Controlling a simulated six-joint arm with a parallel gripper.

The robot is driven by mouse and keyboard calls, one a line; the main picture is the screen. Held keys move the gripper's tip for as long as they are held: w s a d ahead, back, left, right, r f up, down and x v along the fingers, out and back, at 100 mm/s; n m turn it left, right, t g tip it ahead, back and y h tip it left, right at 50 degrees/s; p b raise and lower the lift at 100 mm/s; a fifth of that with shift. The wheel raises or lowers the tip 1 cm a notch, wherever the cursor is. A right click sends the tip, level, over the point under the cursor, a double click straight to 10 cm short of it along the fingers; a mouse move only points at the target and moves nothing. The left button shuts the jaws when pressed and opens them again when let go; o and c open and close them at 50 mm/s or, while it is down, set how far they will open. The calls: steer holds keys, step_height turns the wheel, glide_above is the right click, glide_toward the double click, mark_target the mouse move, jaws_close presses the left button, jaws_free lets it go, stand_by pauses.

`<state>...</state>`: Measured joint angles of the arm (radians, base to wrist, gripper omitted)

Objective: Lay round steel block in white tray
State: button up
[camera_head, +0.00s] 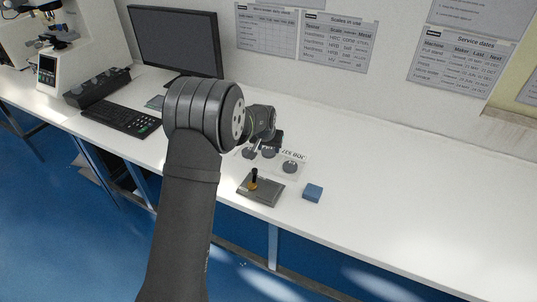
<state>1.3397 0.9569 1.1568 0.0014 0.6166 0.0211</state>
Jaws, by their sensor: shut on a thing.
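The white tray (273,169) lies on the bench just beyond a grey plate, with a printed job label along its far right side. A dark round steel block (290,167) sits in its right part. Another round block (268,153) shows near its far middle. My gripper (256,147) is over the tray's far left part, small and partly hidden by my own arm. It is shut on a round steel block (249,154) at the tray's left end. Whether this block touches the tray floor is hard to tell.
A grey plate (262,193) with an upright black-and-brass piece (254,180) stands in front of the tray. A blue block (313,192) lies to the right. A keyboard (121,117), monitor (176,40) and tester (65,65) stand left. The bench's right side is clear.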

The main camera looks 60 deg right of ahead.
mark_target(268, 153)
steer(key=shift+f, duration=1.7)
steer(key=shift+f, duration=0.15)
steer(key=o, duration=1.2)
steer(key=shift+s+a+r, duration=0.1)
steer(key=shift+r, duration=0.4)
steer(key=v, duration=1.1)
steer(key=shift+s+a, duration=0.1)
steer(key=shift+a, duration=0.1)
